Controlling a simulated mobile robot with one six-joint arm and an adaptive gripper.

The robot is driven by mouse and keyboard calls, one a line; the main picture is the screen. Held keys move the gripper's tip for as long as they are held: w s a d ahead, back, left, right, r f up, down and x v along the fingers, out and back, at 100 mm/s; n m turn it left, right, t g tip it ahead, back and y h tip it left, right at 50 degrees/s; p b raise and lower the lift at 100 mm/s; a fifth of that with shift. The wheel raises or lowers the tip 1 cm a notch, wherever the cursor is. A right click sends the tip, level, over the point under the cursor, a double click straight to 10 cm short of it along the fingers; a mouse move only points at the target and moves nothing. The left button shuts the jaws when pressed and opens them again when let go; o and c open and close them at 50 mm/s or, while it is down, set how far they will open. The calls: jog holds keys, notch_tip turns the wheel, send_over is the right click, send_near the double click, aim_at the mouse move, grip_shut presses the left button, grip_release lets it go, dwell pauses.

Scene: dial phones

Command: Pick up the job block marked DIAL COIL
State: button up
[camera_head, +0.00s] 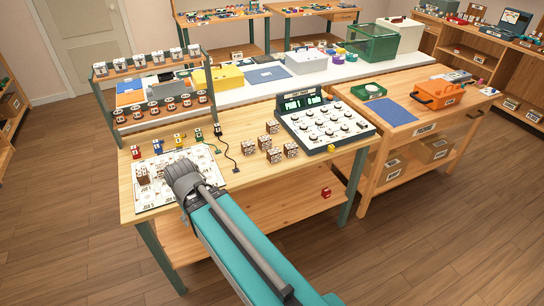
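Several small brown job blocks with pale labelled faces (265,143) stand in a loose cluster on the wooden bench (235,185), left of the sloped dial panel. Another brown block (143,175) sits on the white printed job sheet (205,160) at the bench's left. The labels are too small to read, so I cannot tell which block is marked DIAL COIL. My teal arm reaches up from the bottom, and its dark grey joint covers part of the job sheet. My gripper's fingers do not show.
The dial panel (325,122) with a green display stands right of the blocks. A cable with a dark plug (217,130) lies left of them. A two-tier rack (150,90) stands at the back left. An orange toolbox (438,94) is on the right bench.

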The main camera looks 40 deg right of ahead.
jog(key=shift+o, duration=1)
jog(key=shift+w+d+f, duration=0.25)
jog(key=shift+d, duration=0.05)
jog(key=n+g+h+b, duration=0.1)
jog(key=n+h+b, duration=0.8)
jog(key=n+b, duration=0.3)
send_near(269, 156)
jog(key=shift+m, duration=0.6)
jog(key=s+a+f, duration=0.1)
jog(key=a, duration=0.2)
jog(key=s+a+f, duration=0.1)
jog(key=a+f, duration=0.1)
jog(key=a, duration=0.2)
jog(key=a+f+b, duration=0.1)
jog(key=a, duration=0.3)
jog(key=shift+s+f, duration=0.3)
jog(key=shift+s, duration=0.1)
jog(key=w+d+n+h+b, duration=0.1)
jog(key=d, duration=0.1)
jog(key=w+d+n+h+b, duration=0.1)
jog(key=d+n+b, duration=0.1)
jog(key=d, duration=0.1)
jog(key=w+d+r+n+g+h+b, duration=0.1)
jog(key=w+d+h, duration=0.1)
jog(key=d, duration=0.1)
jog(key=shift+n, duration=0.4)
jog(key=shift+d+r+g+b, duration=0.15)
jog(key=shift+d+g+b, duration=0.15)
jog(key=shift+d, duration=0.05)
